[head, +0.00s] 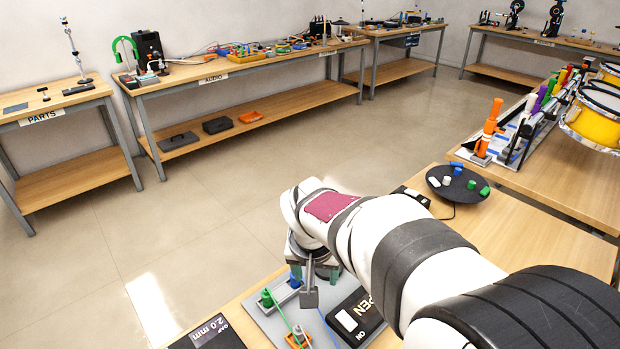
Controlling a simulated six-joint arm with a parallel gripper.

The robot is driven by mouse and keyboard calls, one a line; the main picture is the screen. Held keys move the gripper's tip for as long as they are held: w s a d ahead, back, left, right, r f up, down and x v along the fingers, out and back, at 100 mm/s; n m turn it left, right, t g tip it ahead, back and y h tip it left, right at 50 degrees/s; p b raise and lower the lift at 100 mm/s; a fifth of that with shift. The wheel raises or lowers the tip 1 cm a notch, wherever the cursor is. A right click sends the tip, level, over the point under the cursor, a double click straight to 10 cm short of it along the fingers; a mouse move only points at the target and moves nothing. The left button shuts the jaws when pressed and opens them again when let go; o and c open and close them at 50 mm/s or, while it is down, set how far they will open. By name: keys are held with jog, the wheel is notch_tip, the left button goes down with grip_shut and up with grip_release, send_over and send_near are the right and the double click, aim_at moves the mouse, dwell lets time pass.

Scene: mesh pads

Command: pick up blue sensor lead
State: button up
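My gripper (316,269) hangs over the far end of a grey board (260,322) at the bottom of the head view, mostly covered by my own arm. Its greenish fingers show only in part, and I cannot tell how far apart they are. A small blue piece (294,281), seemingly the blue sensor lead's end, shows on a grey block next to the gripper. A blue cable (326,327) runs lower on the board. I cannot see whether the fingers touch the blue piece. A green lead (267,298) and an orange lead (297,339) stand nearby.
A black panel (358,317) with a white switch is right of the board, and a black "2.0 mm" plate (208,334) is left. A black dish (439,190) holds several coloured pads. Orange, purple and green upright pieces and yellow drums (590,122) stand farther right.

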jog(key=w+a+f+n+t, duration=0.1)
jog(key=w+a+f, duration=0.2)
jog(key=w+a, duration=0.2)
jog(key=x, duration=1)
jog(key=w+x, duration=0.1)
jog(key=x, duration=0.4)
jog(key=shift+w+a+r, duration=0.1)
jog(key=shift+w+a, duration=0.1)
jog(key=shift+a, duration=0.15)
grip_shut()
jog(key=shift+r, duration=0.55)
notch_tip(320, 180, up, 3)
jog(key=shift+r, duration=0.1)
jog(key=s+d+r, duration=0.2)
jog(key=d+r, duration=0.4)
jog(key=d, duration=0.4)
jog(key=w+a+f, duration=0.1)
jog(key=w+f, duration=0.1)
jog(key=w, duration=0.6)
jog(key=shift+a, duration=0.35)
